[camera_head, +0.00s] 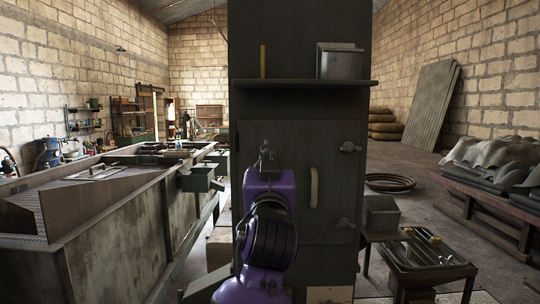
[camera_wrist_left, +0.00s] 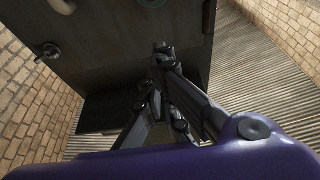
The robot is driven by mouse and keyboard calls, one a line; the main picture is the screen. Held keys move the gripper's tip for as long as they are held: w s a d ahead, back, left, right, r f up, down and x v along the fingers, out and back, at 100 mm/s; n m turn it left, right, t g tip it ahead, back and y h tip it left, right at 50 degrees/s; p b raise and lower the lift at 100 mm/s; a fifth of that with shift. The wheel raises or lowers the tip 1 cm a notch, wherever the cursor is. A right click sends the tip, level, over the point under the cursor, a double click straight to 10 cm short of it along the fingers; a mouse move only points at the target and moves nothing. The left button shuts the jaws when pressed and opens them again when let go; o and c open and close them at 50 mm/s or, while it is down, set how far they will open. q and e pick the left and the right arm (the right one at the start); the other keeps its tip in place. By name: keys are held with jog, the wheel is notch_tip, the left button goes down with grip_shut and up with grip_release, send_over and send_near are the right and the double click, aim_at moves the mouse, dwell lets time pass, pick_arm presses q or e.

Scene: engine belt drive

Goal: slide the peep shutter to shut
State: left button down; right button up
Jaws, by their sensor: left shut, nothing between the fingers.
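A tall dark metal cabinet (camera_head: 300,265) stands straight ahead. Its door (camera_head: 335,180) is closed and has a pale bar handle (camera_head: 313,186). I cannot clearly make out the peep shutter; my left gripper and purple arm cover part of the door's left side. My left gripper (camera_head: 265,152) is shut and empty, in front of the door and left of the handle. I cannot tell whether the fingertips touch the door. My right gripper is not in view.
A shelf (camera_head: 300,84) with a metal box (camera_head: 340,62) and a yellow stick (camera_head: 263,61) juts out above the door. A small table with a tray (camera_head: 430,250) stands right, a long metal trough (camera_head: 110,255) left.

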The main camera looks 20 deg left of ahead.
pick_arm(q)
jog(key=p+x, duration=0.1)
jog(key=x, duration=0.8)
jog(key=f, duration=0.3)
jog(key=shift+w+a+f, duration=0.1)
jog(key=shift+w+f, duration=0.2)
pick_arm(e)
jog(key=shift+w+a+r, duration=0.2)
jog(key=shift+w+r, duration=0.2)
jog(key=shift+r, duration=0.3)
